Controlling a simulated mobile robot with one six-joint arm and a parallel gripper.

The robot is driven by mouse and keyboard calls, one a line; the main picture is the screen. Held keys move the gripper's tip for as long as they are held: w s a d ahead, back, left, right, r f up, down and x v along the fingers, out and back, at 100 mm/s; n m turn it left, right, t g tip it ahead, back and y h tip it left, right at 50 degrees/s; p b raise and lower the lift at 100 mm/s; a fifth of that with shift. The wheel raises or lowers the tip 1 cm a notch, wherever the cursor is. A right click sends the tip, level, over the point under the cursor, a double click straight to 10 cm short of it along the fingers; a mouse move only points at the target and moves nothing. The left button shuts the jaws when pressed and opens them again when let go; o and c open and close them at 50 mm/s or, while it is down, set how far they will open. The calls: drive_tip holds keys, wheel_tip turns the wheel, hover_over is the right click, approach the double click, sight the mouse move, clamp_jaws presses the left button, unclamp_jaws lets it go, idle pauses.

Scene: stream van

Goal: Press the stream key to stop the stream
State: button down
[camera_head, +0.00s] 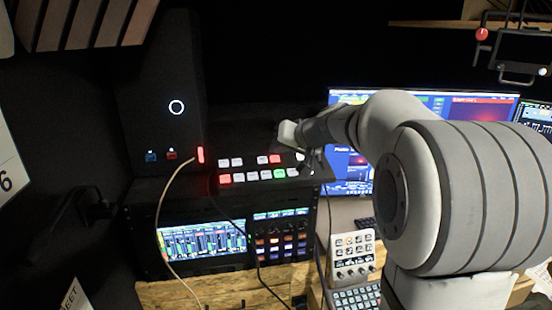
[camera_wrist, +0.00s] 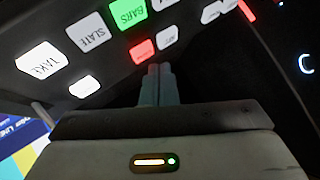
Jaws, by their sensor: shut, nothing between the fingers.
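The control panel (camera_head: 213,186) carries two rows of keys. A small red-lit key (camera_wrist: 143,50) shows in the wrist view, and in the head view (camera_head: 275,159) it sits in the upper row. Its lettering is too small to read, so I cannot confirm that it is the stream key. My gripper (camera_wrist: 160,70) is shut and empty. Its fingertips appear just below the red key in the wrist picture; I cannot tell whether they touch the panel. A green BARS key (camera_wrist: 128,13) is beside it, with a SLATE key (camera_wrist: 88,33) and a TAKE key (camera_wrist: 43,60) further left.
Another red key (camera_head: 225,178) is at the left of the lower row. A pale cable (camera_head: 160,215) hangs across the rack at the left. An audio mixer screen (camera_head: 202,240) is below the panel. Monitors (camera_head: 355,175) and a small keypad (camera_head: 352,250) are at the right.

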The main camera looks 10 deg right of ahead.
drive_tip(key=shift+f, duration=0.1)
idle(0.5)
drive_tip(key=shift+w+f+b, duration=0.1)
drive_tip(key=shift+f+b, duration=0.25)
drive_tip(key=shift+b, duration=0.4)
drive_tip(key=shift+w+f+b, duration=0.1)
drive_tip(key=shift+f+b, duration=0.3)
drive_tip(key=shift+b, duration=0.2)
drive_tip(key=shift+r, duration=0.1)
idle(0.5)
drive_tip(key=shift+s+r+p, duration=0.2)
drive_tip(key=shift+r+p, duration=0.1)
drive_tip(key=shift+r, duration=0.45)
drive_tip(key=r+p, duration=0.1)
drive_tip(key=r, duration=0.1)
drive_tip(key=s+r+p, duration=0.1)
drive_tip(key=r, duration=0.2)
drive_tip(key=shift+s, duration=0.1)
idle(0.5)
